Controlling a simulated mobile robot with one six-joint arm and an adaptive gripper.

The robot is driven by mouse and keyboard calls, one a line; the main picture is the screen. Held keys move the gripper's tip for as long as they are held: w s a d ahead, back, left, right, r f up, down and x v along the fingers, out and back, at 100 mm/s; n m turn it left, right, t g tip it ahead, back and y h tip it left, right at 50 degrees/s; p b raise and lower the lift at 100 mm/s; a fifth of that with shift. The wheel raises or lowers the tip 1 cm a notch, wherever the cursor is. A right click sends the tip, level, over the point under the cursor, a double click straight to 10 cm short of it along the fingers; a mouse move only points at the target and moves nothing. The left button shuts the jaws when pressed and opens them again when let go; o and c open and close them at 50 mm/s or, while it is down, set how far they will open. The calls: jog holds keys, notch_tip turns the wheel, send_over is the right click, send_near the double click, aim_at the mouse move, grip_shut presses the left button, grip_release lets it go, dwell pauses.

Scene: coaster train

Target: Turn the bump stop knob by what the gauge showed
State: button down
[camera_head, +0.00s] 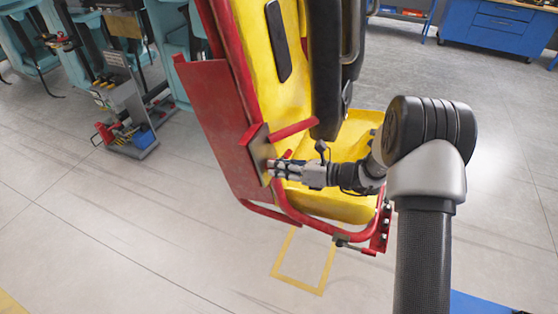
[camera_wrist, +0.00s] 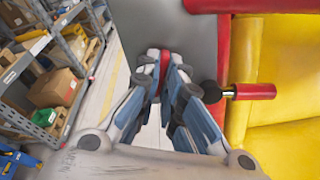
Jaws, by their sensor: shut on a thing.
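My gripper (camera_wrist: 167,88) is shut on a small red piece, which I take for the bump stop knob (camera_wrist: 165,66), in the wrist view. Only part of it shows between the fingertips. In the head view my gripper (camera_head: 274,167) reaches left across the yellow seat, its tips at the grey plate (camera_head: 257,155) on the red side panel (camera_head: 205,110). The grip point is too small there to tell how the knob is turned. No gauge can be made out.
The yellow seat (camera_head: 348,135) with black padding stands around my arm. A red bar with a black ball end (camera_wrist: 212,92) lies right of my fingers. A grey tool cart (camera_head: 128,105) stands left. A blue workbench (camera_head: 497,30) stands at the back right. Open floor (camera_head: 150,240) lies in front.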

jog(key=m+p, duration=0.6)
jog(key=m, duration=0.5)
jog(key=shift+a+m+p, duration=0.15)
jog(key=shift+m+p, duration=0.15)
jog(key=shift+p, duration=0.1)
dwell(0.3)
jog(key=c, duration=1.7)
grip_release()
jog(key=shift+a, duration=0.1)
jog(key=v, duration=1.2)
jog(key=shift+w+f, duration=0.1)
jog(key=shift+f, duration=0.1)
